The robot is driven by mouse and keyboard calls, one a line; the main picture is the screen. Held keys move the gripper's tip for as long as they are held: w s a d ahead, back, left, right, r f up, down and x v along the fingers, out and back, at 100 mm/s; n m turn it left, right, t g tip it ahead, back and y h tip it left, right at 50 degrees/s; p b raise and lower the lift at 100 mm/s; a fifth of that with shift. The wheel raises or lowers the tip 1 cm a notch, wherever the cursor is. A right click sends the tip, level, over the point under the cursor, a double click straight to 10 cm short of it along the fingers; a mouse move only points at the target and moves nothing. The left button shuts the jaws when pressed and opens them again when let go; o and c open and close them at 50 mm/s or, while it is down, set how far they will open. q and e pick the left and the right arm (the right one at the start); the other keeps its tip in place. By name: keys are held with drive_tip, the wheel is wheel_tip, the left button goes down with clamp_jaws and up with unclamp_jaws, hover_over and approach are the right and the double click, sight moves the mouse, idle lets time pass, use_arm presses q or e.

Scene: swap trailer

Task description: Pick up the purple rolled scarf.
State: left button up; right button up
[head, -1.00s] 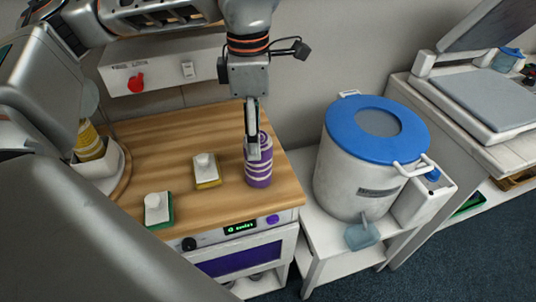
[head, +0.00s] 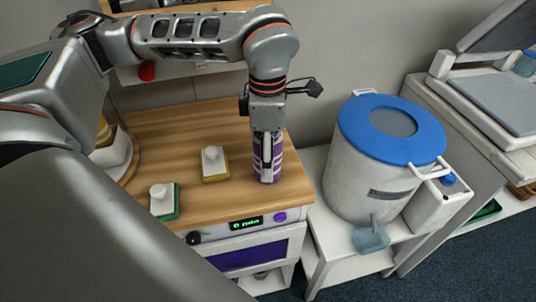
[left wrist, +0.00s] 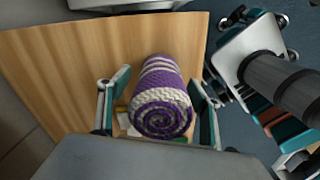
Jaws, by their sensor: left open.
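The purple rolled scarf (head: 274,168), with white stripes, lies or stands near the right end of the wooden counter in the head view. In the left wrist view the scarf (left wrist: 162,105) shows its spiral end toward the camera. My left gripper (head: 266,150) reaches down over the scarf from above. In the left wrist view the left gripper (left wrist: 158,128) is open, with one finger on each side of the scarf. Whether the fingers touch it I cannot tell. My right gripper is not in view.
The wooden counter (head: 190,130) also holds a white-handled block with yellow edge (head: 213,165) and one with green edge (head: 162,202), left of the scarf. A large white bucket with a blue lid (head: 408,125) stands right of the counter. A wall is behind.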

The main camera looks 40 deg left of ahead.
use_arm(q)
drive_tip(key=shift+c, duration=0.7)
drive_tip(key=c, duration=1.1)
drive_tip(key=shift+r, duration=0.1)
